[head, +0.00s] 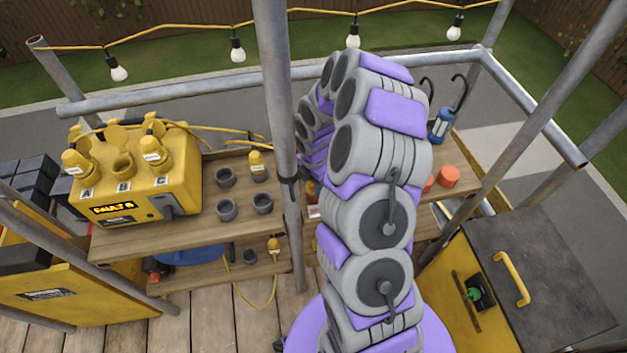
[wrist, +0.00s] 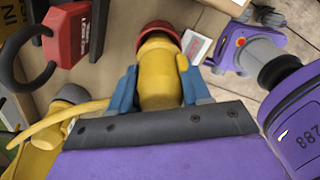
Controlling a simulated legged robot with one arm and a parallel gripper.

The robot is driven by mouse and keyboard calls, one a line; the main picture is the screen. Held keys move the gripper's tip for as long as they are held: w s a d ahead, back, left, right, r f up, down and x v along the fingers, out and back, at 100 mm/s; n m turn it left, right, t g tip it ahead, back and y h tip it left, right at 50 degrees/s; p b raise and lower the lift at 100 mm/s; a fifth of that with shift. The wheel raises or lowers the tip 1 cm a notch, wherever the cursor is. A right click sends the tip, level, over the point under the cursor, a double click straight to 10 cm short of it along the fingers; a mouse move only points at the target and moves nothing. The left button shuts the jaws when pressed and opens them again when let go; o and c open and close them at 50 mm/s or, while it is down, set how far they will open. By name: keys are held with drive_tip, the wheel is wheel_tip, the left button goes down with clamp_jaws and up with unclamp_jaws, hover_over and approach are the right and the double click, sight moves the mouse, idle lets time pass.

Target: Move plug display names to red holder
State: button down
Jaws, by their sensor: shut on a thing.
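My gripper (wrist: 160,85) shows in the wrist view with its blue fingers shut on a yellow plug (wrist: 158,72). The plug's far end is at the mouth of a red holder (wrist: 158,32); I cannot tell how deep it sits. In the head view my arm hides the gripper. The yellow box (head: 175,185) there has sockets marked A, B and C. Plugs stand at A (head: 77,163) and C (head: 154,152); socket B (head: 123,167) looks open and empty. The display (head: 113,209) reads "FAULT"; its last character is unclear.
Several grey holders (head: 228,210) stand on the wooden shelf, beside another yellow plug (head: 258,165). A scaffold pole (head: 275,90) rises before the shelf. Orange-red pieces (head: 448,176) lie right of my arm. A white label (wrist: 197,47) lies beside the red holder. A red clamp-like tool (wrist: 75,35) is left of it.

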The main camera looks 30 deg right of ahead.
drive_tip(key=shift+f, duration=0.45)
drive_tip(key=c, duration=0.8)
unclamp_jaws()
drive_tip(key=shift+r, duration=0.1)
drive_tip(key=shift+r+p, duration=3.35)
drive_tip(key=shift+r, duration=2.05)
